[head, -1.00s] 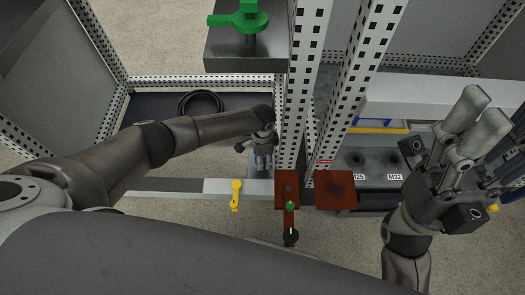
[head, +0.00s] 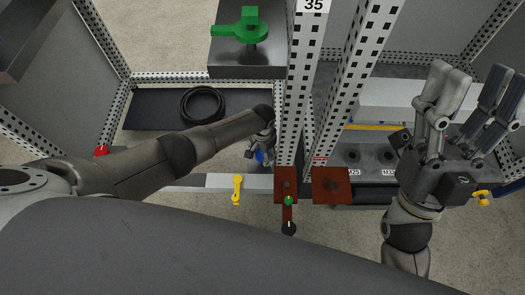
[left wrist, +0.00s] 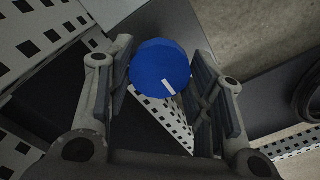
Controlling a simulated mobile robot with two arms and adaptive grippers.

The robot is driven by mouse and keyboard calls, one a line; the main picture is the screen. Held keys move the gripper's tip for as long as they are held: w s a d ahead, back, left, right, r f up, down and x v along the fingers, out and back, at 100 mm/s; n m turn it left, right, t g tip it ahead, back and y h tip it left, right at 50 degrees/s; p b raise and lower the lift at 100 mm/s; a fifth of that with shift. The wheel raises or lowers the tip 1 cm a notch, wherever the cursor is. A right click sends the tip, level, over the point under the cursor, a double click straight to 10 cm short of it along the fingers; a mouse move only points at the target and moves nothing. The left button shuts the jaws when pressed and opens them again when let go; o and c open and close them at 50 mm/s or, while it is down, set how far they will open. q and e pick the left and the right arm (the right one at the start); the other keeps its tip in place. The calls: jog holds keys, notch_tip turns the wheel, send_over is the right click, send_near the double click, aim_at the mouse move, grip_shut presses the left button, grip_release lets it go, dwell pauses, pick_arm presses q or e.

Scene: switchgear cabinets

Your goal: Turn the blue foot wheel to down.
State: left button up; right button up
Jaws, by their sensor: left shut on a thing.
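The blue foot wheel (left wrist: 160,68) is a round knob with a white mark on its face, pointing to the lower right in the left wrist view. It sits between the two fingers of my left gripper (left wrist: 165,95), which is shut on it.
A green handle (head: 240,32) sits on a grey box at the top. Perforated posts (head: 302,90) stand right of my left gripper. A black cable coil (head: 203,104) lies behind my left arm.

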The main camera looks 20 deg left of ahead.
dwell(0.3)
pick_arm(q)
jog(key=o, duration=1)
jog(key=shift+r, duration=0.15)
notch_tip(320, 180, up, 12)
jog(key=shift+f, duration=0.15)
dwell(0.5)
